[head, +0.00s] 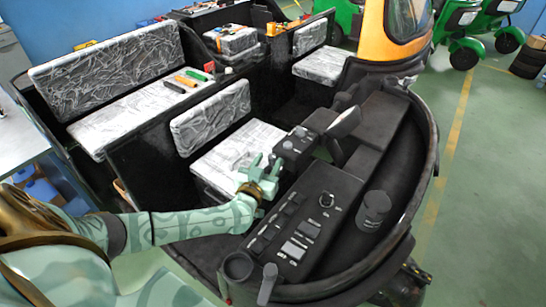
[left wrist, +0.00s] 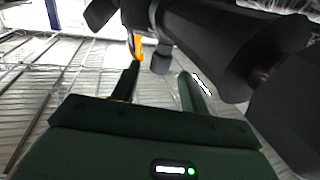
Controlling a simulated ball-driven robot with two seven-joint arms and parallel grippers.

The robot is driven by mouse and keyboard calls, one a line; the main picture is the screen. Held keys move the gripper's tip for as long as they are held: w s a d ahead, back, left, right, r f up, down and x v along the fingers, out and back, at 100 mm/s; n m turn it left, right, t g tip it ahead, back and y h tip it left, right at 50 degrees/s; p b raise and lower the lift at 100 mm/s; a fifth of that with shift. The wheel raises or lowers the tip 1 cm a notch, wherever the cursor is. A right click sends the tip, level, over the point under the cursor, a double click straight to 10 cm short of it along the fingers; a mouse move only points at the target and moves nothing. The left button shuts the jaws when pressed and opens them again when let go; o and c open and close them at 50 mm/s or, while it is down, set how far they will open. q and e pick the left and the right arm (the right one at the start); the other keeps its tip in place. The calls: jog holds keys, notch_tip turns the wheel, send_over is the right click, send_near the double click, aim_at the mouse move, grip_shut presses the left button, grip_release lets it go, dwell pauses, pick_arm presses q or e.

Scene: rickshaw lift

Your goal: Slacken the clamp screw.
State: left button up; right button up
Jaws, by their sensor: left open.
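My left gripper (head: 262,172) is over the plastic-covered front seat, just left of the black steering column unit (head: 297,145). In the left wrist view its two dark green fingers (left wrist: 157,72) are apart, with nothing held between them. A small dark knob (left wrist: 161,60) hangs under a thick black shaft (left wrist: 205,35), just beyond and between the fingertips. It may be the clamp screw, but I cannot tell for certain. In the head view the screw is too small or hidden to make out. My right gripper is not in view.
The black dashboard (head: 310,225) with switches lies to the right and in front of my left arm. Screwdrivers (head: 190,79) lie on the rear seat (head: 145,110). Black partitions and the curved front rim (head: 425,170) bound the cab.

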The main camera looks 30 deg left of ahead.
aim_at(270, 159)
pick_arm(q)
jog(key=w, duration=0.2)
jog(key=shift+w, duration=0.4)
jog(key=shift+w+a, duration=0.25)
jog(key=shift+w, duration=0.1)
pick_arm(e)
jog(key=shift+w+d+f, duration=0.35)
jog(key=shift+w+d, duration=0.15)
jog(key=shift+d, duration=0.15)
